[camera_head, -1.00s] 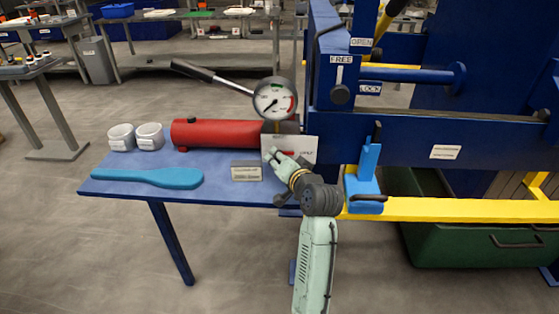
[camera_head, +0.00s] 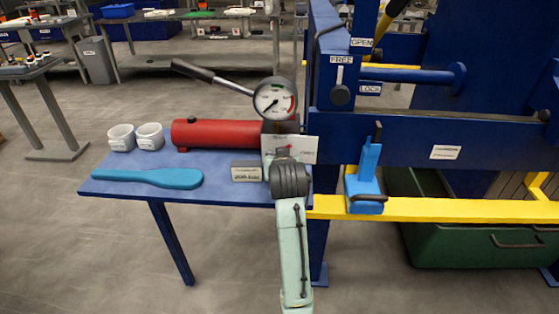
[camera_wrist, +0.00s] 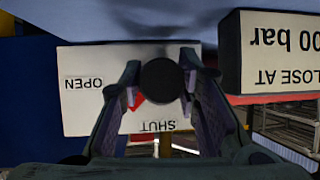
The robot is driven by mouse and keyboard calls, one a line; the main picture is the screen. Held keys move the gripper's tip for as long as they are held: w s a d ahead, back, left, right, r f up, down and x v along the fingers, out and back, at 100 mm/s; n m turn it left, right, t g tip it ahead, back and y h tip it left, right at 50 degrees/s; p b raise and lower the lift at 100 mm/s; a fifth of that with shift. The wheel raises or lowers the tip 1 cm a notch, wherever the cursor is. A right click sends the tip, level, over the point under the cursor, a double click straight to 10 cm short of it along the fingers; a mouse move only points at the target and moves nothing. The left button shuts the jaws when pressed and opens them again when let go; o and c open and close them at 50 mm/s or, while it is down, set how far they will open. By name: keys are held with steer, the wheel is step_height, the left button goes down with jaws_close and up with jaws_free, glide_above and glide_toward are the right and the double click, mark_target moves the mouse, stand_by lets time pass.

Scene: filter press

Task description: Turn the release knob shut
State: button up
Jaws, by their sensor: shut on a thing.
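The release knob (camera_wrist: 160,82) is round and black in the wrist view, in front of a white plate (camera_wrist: 85,110) marked OPEN and SHUT, seen upside down. A red pointer (camera_wrist: 137,101) beside the knob lies between the two words. My gripper (camera_wrist: 159,64) is shut on the knob, one finger on each side. In the head view the plate (camera_head: 303,150) is below the gauge, at the end of the red pump cylinder (camera_head: 215,133). My wrist hides the knob and most of my fingers there.
A sign reading CLOSE AT with a bar figure (camera_wrist: 280,50) stands close by my right finger in the wrist view. The blue table (camera_head: 225,192) also holds a teal paddle (camera_head: 150,177) and two white cups (camera_head: 135,137). The blue press frame (camera_head: 420,140) is on the right.

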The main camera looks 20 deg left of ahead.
steer(key=shift+n+h, duration=0.9)
steer(key=o, duration=1.2)
